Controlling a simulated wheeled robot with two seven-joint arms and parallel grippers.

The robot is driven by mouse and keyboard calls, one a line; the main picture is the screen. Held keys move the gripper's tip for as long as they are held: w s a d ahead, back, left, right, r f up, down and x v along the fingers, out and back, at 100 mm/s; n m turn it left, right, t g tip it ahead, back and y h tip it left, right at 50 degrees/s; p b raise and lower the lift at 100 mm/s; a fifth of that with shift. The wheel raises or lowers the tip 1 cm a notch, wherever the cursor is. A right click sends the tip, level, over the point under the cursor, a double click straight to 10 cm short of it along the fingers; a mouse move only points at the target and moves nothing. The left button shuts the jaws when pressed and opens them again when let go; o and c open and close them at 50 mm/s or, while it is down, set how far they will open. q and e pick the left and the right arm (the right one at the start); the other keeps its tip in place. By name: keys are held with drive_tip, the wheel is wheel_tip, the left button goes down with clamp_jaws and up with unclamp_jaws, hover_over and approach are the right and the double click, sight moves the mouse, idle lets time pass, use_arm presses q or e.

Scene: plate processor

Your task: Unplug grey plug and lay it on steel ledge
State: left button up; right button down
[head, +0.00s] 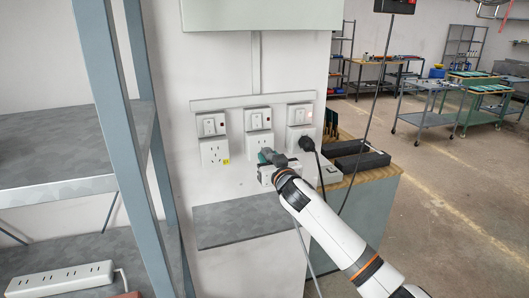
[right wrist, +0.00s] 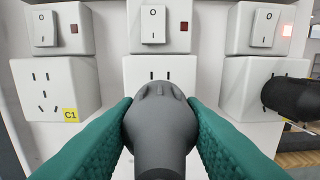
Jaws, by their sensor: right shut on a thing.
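My right gripper (head: 268,156) is shut on the grey plug (right wrist: 160,125), with a green finger on each side of it. In the right wrist view the plug is in front of the middle socket (right wrist: 134,72), with two slots showing above it. Whether its pins are in the socket is hidden. In the head view the gripper is just below the middle switch (head: 258,119). The steel ledge (head: 235,222), a grey slab, juts from the wall below the sockets and looks bare. My left gripper is not in view.
A black plug (head: 307,144) with a hanging cable sits in the right socket; the switch above it has a lit lamp. The left socket (head: 214,153) is empty. A blue-grey shelf post (head: 118,120) stands left of the ledge. A wooden-topped cabinet (head: 375,173) is on the right.

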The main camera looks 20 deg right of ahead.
drive_tip(key=shift+s+d+p, duration=0.1)
drive_tip(key=shift+s+p, duration=0.25)
drive_tip(key=shift+s, duration=0.7)
drive_tip(key=shift+f, duration=0.1)
